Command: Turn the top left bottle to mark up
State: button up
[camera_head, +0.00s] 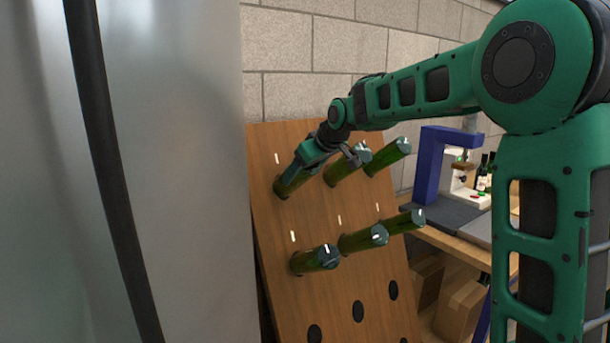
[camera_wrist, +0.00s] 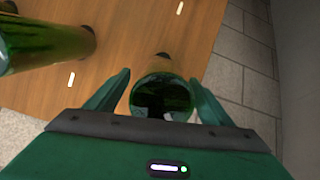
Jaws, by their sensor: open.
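The top left bottle (camera_head: 290,184) is green and sits neck-first in the upper left hole of a tilted wooden rack (camera_head: 262,217). In the wrist view its round base (camera_wrist: 163,92) faces me, dark and glassy; I cannot make out a mark on it. My gripper (camera_head: 308,158) is at this bottle and hides much of it in the head view. In the wrist view the two fingers of my gripper (camera_wrist: 160,96) stand apart, one on each side of the bottle's base, with gaps visible. A white line (camera_head: 277,158) is on the board above the bottle.
Several other green bottles stick out of the rack, one close by in the top row (camera_head: 343,170). Empty dark holes (camera_head: 358,311) lie below. A metal tank (camera_head: 190,170) stands at left. A workbench with a blue press (camera_head: 432,165) is at right.

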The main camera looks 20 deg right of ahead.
jog(key=shift+w+f, duration=0.15)
jog(key=shift+f, duration=0.05)
jog(key=c, duration=1)
jog(key=shift+d, duration=0.3)
jog(key=shift+a, duration=0.1)
jog(key=shift+c, duration=0.2)
jog(key=shift+m, duration=0.3)
jog(key=m, duration=0.4)
jog(key=shift+a+r, duration=0.1)
jog(key=shift+c, duration=0.2)
jog(key=shift+o, duration=0.2)
jog(key=shift+a+m+y, duration=0.15)
jog(key=shift+m+y, duration=0.35)
jog(key=shift+m, duration=1.4)
